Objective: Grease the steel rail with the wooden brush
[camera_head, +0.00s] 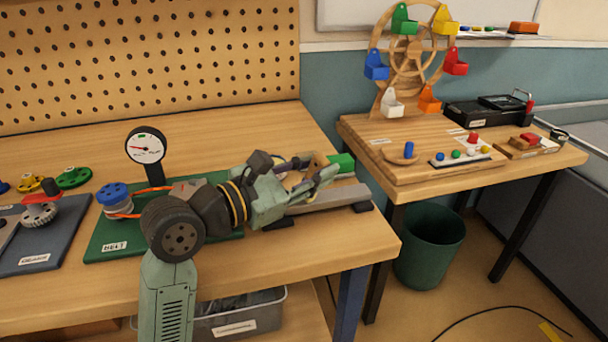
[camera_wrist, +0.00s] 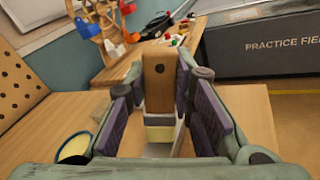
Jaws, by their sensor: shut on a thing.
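The wooden brush (camera_wrist: 158,85) is between the pads of my gripper (camera_wrist: 165,108), which is shut on its handle. The handle's end also shows in the head view (camera_head: 318,163). A grey band and pale yellow part are at the brush's lower end in the wrist view. The steel rail (camera_head: 325,200) lies along the bench's right end, on dark end feet. My gripper (camera_head: 322,174) is above the rail. The rail (camera_wrist: 160,150) shows under the brush in the wrist view; I cannot tell whether they touch. A round tin with pale yellow contents (camera_wrist: 75,148) sits left of the gripper.
A green block (camera_head: 342,163) is just behind the gripper. The green belt board (camera_head: 105,246) and a dial gauge (camera_head: 146,146) stand to the left. A side table (camera_head: 370,150) with a wooden wheel model (camera_head: 407,65) is across a gap to the right. The rear bench top is clear.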

